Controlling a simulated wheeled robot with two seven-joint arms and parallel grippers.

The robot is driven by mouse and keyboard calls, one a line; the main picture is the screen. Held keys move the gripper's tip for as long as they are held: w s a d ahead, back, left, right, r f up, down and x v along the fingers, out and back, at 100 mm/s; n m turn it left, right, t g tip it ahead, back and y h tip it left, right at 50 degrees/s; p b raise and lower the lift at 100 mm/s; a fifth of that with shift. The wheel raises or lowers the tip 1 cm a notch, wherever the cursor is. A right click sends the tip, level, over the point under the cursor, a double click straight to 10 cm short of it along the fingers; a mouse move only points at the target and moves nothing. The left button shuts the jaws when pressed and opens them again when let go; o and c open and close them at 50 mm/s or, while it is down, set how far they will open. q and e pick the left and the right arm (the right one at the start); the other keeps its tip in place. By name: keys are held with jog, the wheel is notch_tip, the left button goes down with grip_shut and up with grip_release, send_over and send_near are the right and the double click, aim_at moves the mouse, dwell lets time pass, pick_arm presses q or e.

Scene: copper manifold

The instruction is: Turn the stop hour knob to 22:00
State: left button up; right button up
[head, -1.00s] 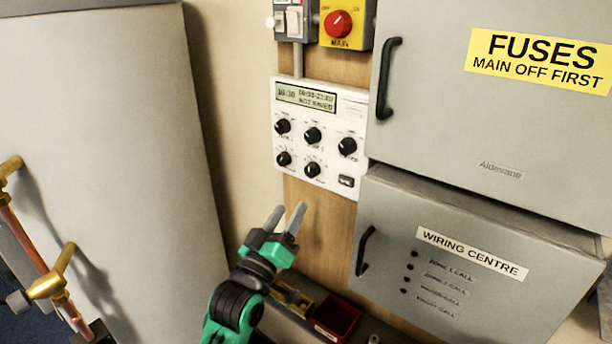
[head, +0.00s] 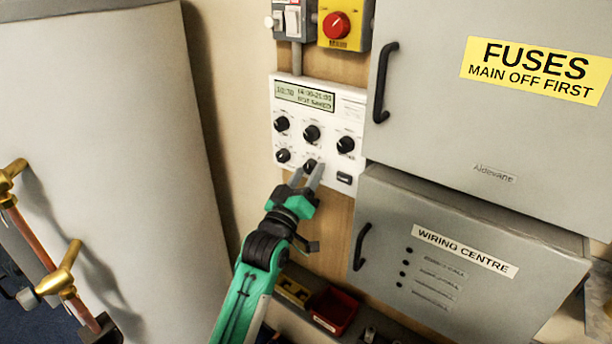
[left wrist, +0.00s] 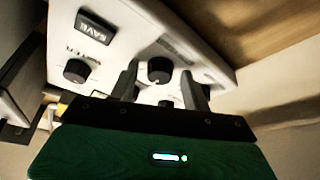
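The white timer panel (head: 318,130) has several black knobs, a grey-green display (head: 305,97) and a dark SAVE button (head: 344,178). The display's small text appears to end in 21:00, with NOT SAVED below; the first digits are unclear. Knob labels are too small to read, so I cannot tell which is the stop hour knob. My left gripper (head: 307,173) is at the lower middle knob (head: 310,164), partly covering it. In the left wrist view, its fingers are open, apart on either side of that knob (left wrist: 160,68). Contact cannot be told. My right gripper is not in view.
A grey fuse cabinet (head: 490,125) and a wiring centre box (head: 460,265) with black handles stand right of the panel. A red main switch (head: 337,26) is above. A red bin (head: 333,310) is below, and a grey cylinder (head: 110,150) is at left.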

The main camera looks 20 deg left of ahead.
pick_arm(q)
jog(key=c, duration=0.8)
jog(key=shift+f+m, duration=0.1)
jog(key=shift+m, duration=0.3)
jog(key=m+h+b, duration=0.1)
jog(key=m+h, duration=0.1)
jog(key=m, duration=0.1)
jog(key=shift+a, duration=0.15)
jog(key=shift+a+m+h, duration=0.1)
jog(key=shift+m+h, duration=1)
jog(key=shift+m, duration=1.2)
jog(key=shift+h, duration=0.3)
jog(key=o, duration=1)
jog(key=shift+w+g, duration=0.1)
jog(key=shift+g, duration=0.2)
jog(key=shift+c, duration=0.2)
